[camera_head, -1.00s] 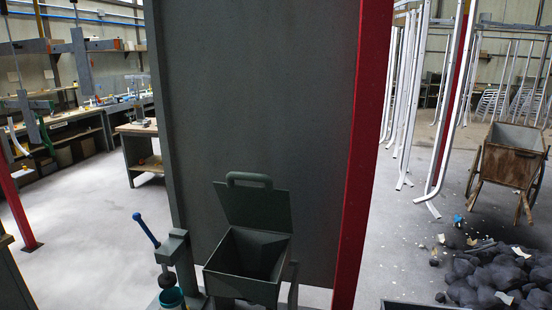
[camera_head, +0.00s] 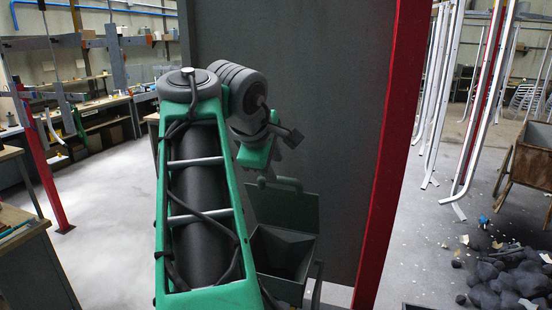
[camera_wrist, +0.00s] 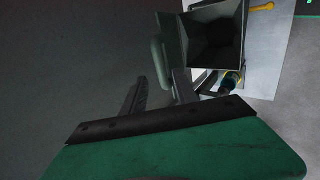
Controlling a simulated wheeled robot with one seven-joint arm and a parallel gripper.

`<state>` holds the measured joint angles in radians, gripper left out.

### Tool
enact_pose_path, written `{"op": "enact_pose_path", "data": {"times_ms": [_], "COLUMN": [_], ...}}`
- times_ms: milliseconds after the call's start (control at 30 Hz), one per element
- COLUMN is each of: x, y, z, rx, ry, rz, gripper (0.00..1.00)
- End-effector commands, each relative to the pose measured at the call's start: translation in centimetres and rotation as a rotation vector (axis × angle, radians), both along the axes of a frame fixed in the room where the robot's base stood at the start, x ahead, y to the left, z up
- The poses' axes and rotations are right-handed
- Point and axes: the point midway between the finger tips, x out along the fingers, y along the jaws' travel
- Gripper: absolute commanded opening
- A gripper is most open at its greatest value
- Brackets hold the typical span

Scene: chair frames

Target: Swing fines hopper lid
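The grey fines hopper (camera_head: 268,262) stands with its mouth open in front of a tall dark panel. Its lid (camera_head: 300,210) is raised, standing up at the back of the mouth, with a loop handle (camera_head: 290,183) on its top edge. My gripper (camera_head: 265,180) is close to the handle, partly hidden by my arm. In the wrist view, my gripper (camera_wrist: 162,75) is open, with a gap between its two fingers. The green-grey handle (camera_wrist: 160,62) lies just ahead of that gap. The hopper (camera_wrist: 213,40) also shows beyond it. I cannot tell whether a finger touches the handle.
The dark panel (camera_head: 335,110) with a red edge post (camera_head: 395,150) rises behind the hopper. White metal frames, a wooden cart (camera_head: 532,160) and a heap of dark lumps (camera_head: 500,280) are at right. Benches line the left. A blue-topped item (camera_wrist: 232,78) is beside the hopper.

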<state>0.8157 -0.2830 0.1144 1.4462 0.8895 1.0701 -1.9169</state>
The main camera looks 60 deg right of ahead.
Motion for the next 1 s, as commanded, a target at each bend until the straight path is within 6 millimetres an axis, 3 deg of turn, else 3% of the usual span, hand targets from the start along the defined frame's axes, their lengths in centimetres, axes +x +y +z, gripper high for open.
{"op": "enact_pose_path", "data": {"times_ms": [567,633,1000], "x": [0.8,0.9,0.9], "y": [-5.0,-5.0,-4.9], "z": [-6.7,-5.8,-5.8], "rx": [0.000,-0.001,-0.001], "ry": [0.002,0.000,0.001], "rz": [0.002,0.004,0.004], "gripper": [0.35,0.31,0.01]}}
